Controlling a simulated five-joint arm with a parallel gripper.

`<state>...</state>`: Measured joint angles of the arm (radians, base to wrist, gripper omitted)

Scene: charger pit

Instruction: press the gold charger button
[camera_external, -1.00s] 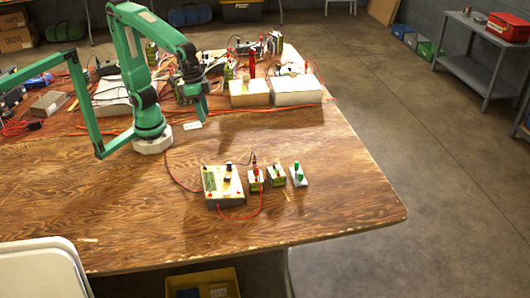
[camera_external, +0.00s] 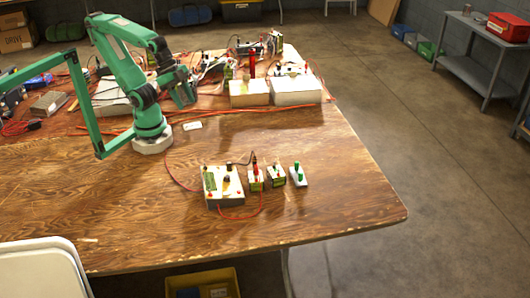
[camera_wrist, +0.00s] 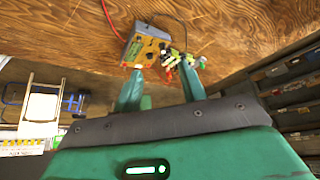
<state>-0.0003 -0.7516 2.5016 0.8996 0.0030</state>
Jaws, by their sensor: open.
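A charger box (camera_external: 211,194) with a pale top, dark knobs and a red lead sits on the wooden table's front part. It also shows in the wrist view (camera_wrist: 150,47), where its face looks tan-gold. I cannot pick out a separate gold button on it. To its right stand small blocks with a red (camera_external: 255,163), a red-black (camera_external: 276,171) and a green (camera_external: 297,168) upright part. My gripper (camera_external: 184,97) is raised above the table behind the box, apart from it. In the wrist view its two fingers (camera_wrist: 161,70) are spread and empty.
White boxes (camera_external: 296,93), a tall red post (camera_external: 252,62) and tangled cables crowd the table's rear. A small white card (camera_external: 192,126) lies near my base. The table right of the blocks is clear. A white chair back (camera_external: 40,270) is at front left.

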